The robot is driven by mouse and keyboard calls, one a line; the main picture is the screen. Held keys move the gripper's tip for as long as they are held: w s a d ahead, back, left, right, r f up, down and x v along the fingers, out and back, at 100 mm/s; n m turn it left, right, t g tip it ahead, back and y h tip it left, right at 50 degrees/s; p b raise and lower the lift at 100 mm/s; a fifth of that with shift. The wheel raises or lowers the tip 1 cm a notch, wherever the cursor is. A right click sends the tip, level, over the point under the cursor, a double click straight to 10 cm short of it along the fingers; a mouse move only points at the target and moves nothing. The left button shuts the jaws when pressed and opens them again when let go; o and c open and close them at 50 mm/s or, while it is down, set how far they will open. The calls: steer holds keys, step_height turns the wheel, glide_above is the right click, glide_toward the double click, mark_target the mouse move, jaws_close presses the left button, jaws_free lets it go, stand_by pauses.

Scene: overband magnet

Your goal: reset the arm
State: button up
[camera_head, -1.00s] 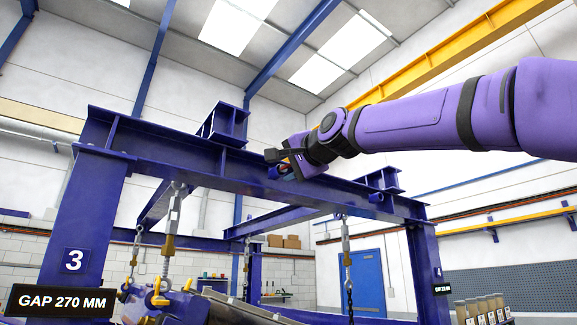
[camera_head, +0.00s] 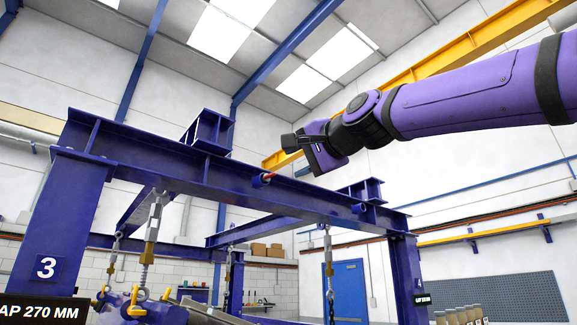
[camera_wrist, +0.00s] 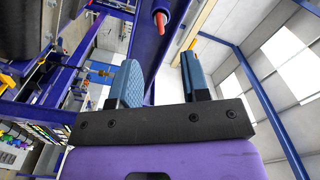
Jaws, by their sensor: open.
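My purple arm reaches in from the right in the head view, with my gripper (camera_head: 305,153) at its end, above and in front of the blue frame's top beam (camera_head: 190,165). In the wrist view my gripper (camera_wrist: 163,82) shows two blue fingers spread apart with nothing between them. A red-tipped peg in a blue socket (camera_head: 262,179) sticks out of the beam just below my gripper. The same peg (camera_wrist: 161,20) shows beyond the fingers in the wrist view, apart from them.
The blue frame carries a "3" plate (camera_head: 46,267) and a "GAP 270 MM" sign (camera_head: 40,310). Hanging rods and chains (camera_head: 152,235) drop from it. A yellow crane beam (camera_head: 450,50) runs behind my arm. A blue door (camera_head: 347,290) stands at the back.

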steer(key=shift+s+d, duration=0.2)
steer(key=shift+s, duration=0.1)
stand_by(0.4)
steer(key=s+d+f+n+g+h, duration=0.1)
steer(key=s+d+f+h, duration=0.1)
steer(key=d+f, duration=0.5)
steer(key=s+d+f+n+g+h, duration=0.1)
steer(key=s+d+f+g+h, duration=0.1)
steer(key=f, duration=0.8)
steer(key=s+d+f+n+g+h, duration=0.1)
steer(key=s+d+f+h, duration=0.15)
steer(key=d+f, duration=0.45)
steer(key=s+d+f+g+h, duration=0.1)
steer(key=s+d+f+g, duration=0.1)
steer(key=s+f, duration=0.3)
steer(key=s+d+f+n+g+h, duration=0.1)
steer(key=s+d+f+g, duration=0.1)
steer(key=f, duration=1)
steer(key=s+d+f+n+g+h, duration=0.1)
steer(key=s+d+f, duration=0.2)
steer(key=s+f, duration=0.4)
steer(key=shift+s+d+f+g, duration=0.2)
steer(key=shift+s+f+g, duration=0.2)
steer(key=shift+f, duration=0.25)
